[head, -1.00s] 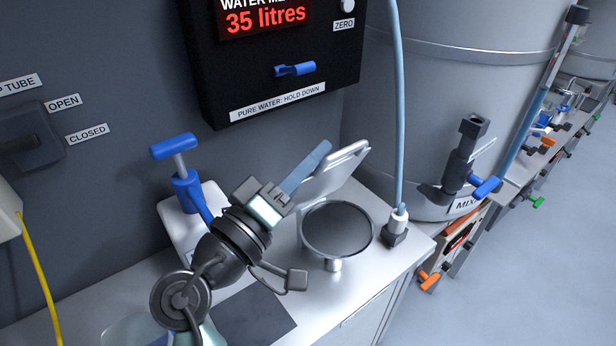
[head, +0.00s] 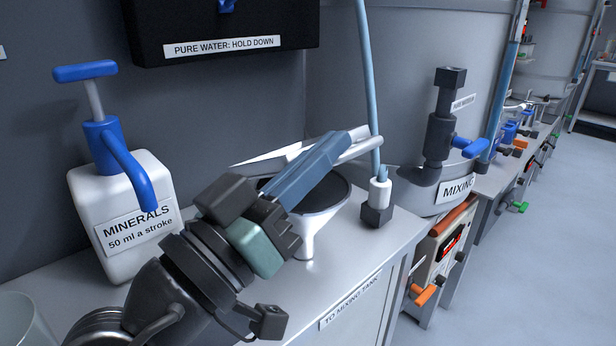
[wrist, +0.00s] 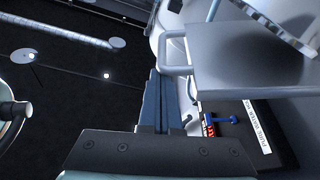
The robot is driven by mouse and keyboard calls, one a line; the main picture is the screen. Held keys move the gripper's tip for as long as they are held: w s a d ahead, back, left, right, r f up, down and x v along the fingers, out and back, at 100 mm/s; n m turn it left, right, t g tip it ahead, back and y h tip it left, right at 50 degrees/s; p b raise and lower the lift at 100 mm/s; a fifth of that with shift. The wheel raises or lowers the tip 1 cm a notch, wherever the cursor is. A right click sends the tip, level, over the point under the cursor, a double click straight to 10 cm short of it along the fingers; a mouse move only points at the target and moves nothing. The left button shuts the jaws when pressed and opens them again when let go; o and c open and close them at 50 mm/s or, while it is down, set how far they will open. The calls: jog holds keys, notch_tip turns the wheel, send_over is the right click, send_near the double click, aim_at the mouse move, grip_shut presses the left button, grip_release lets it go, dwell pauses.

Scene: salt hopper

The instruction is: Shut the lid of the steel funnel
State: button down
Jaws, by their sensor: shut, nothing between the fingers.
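The steel funnel (head: 308,228) stands on the grey cabinet top, and its dark opening shows in the head view. Its pale lid (head: 262,160) hangs tilted above the opening, partly lowered, with a gap between lid and rim. The lid's loop handle sticks out at the right. My gripper (head: 343,140) is shut and empty, its blue fingers reaching across the lid and hiding part of it. In the wrist view the fingertips (wrist: 158,75) are beside the handle (wrist: 175,52) of the grey lid (wrist: 240,65). I cannot tell whether they touch it.
A white minerals bottle (head: 120,220) with a blue pump stands left of the funnel. A pale blue hose (head: 367,90) rises from a fitting just right of it. The black water box (head: 222,30) hangs behind. The mixing tank with its valve (head: 440,140) is at the right.

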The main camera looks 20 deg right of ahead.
notch_tip(320, 180, down, 8)
jog(key=s+m+g+b, duration=0.1)
jog(key=s+m+b, duration=0.1)
jog(key=b, duration=0.7)
jog(key=shift+d+m+h+b, duration=0.3)
jog(key=shift+d+m+h, duration=0.1)
jog(key=shift+m, duration=0.2)
jog(key=shift+f, duration=0.2)
jog(key=shift+a, duration=0.1)
